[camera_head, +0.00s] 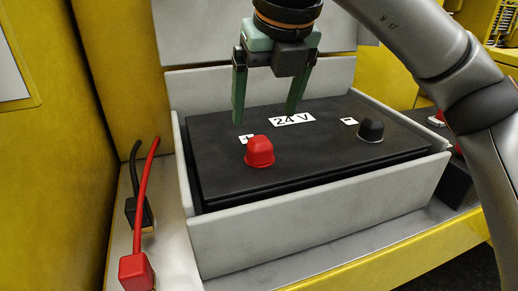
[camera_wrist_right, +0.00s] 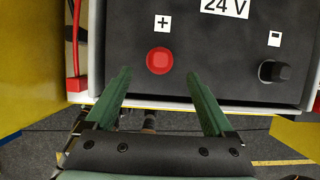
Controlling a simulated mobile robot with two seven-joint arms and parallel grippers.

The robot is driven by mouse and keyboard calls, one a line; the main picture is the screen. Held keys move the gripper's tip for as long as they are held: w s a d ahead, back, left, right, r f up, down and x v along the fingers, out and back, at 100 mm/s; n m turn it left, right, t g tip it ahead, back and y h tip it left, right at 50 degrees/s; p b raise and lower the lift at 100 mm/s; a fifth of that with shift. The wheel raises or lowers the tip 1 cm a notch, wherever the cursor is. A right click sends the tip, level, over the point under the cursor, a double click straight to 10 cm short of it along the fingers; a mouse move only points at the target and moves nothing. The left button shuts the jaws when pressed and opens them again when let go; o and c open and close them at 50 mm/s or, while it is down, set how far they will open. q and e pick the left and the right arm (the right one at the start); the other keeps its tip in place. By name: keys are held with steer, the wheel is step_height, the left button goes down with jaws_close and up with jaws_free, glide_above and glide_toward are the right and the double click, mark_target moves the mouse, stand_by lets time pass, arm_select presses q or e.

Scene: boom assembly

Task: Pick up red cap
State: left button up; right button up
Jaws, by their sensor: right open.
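The red cap (camera_head: 259,151) sits on the black 24 V battery (camera_head: 330,165), beside a plus label. It also shows in the right wrist view (camera_wrist_right: 159,61), beyond and between my right gripper's fingers. My right gripper (camera_head: 265,117) hangs over the back part of the battery in the head view, with its fingers spread and nothing between them. Its green fingers also show in the right wrist view (camera_wrist_right: 160,80). It is apart from the cap. My left gripper is in neither view.
A black cap (camera_head: 370,130) sits by the minus label at the battery's right. A grey tray wall (camera_head: 320,230) surrounds the battery. A red cable connector (camera_head: 136,270) and a black one (camera_head: 140,213) stand at the left, near a yellow panel (camera_head: 60,150).

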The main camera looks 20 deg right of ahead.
mark_target(259, 139)
steer(key=x, duration=0.8)
steer(key=shift+f, duration=0.15)
jaws_close()
stand_by(0.6)
